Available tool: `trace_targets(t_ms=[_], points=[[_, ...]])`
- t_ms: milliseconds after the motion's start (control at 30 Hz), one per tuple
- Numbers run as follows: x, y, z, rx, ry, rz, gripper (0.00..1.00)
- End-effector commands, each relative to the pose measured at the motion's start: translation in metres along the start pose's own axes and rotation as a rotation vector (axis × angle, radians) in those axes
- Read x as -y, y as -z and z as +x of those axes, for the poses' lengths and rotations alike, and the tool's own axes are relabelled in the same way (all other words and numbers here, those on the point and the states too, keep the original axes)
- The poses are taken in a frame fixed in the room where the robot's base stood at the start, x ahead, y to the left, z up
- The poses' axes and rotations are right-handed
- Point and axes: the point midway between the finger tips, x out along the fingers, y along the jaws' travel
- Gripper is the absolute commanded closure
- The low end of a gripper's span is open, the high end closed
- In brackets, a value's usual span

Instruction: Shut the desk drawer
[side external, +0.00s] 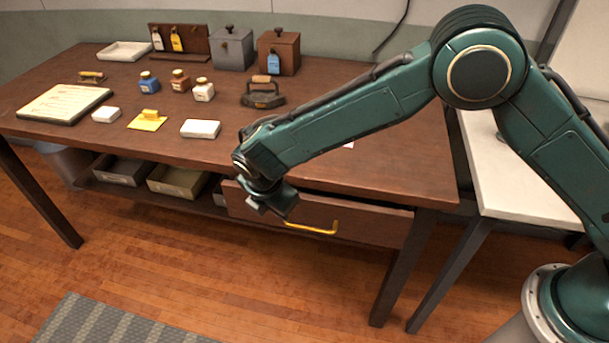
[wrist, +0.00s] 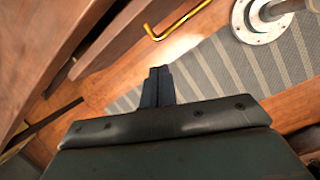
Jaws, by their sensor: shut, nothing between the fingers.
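The desk drawer (side external: 365,222) is under the right part of the brown desk (side external: 330,165). It stands pulled out, with a dark gap between its front and the desktop. Its yellow handle (side external: 311,229) is on the front. The handle also shows at the top of the wrist view (wrist: 172,22). My gripper (side external: 268,203) is in front of the drawer's left part, left of the handle. In the wrist view its fingers (wrist: 157,84) are together and empty. I cannot tell whether it touches the drawer front. My wrist hides part of the drawer's left end.
On the desktop are an iron (side external: 263,93), several small bottles, white boxes, a notepad (side external: 63,103) and two lidded boxes at the back. Open trays (side external: 178,181) sit on the shelf below. A white table (side external: 520,165) stands at the right. The floor in front is clear.

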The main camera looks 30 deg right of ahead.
Motion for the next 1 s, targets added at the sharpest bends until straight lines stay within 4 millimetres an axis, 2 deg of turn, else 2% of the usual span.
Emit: trace_targets(t_ms=[200,400,767,1000], points=[[-0.006,0.015,0.007,0.032,-0.011,-0.27,1.0],[-0.009,0.022,0.01,0.049,-0.014,-0.407,1.0],[-0.01,0.023,0.013,0.052,-0.014,-0.432,1.0],[-0.01,0.022,0.029,0.052,-0.012,-0.431,1.0]])
